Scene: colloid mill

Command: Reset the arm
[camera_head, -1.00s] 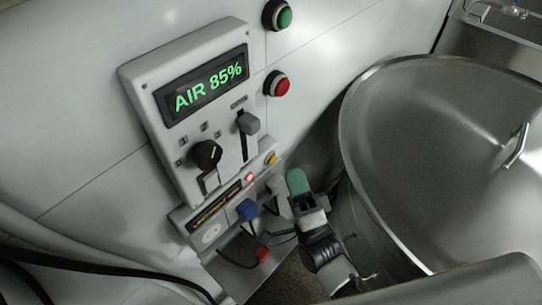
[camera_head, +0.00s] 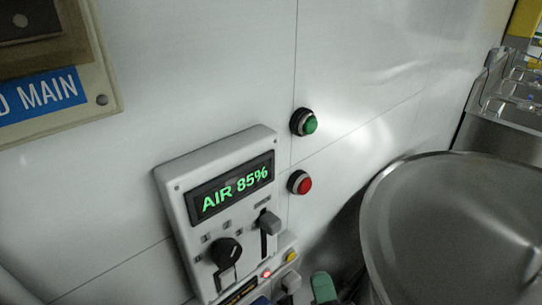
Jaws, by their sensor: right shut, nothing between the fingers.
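The panel's screen (camera_head: 236,188) reads "AIR 85%" in green. Below it are a black knob (camera_head: 226,252) and a grey slider lever (camera_head: 269,222). My left gripper is not in view.
A green button (camera_head: 309,123) and a red button (camera_head: 303,183) are on the white wall. A large metal bowl (camera_head: 450,225) fills the lower right. A sign plate (camera_head: 108,101) is at upper left. A metal rack (camera_head: 515,95) stands far right.

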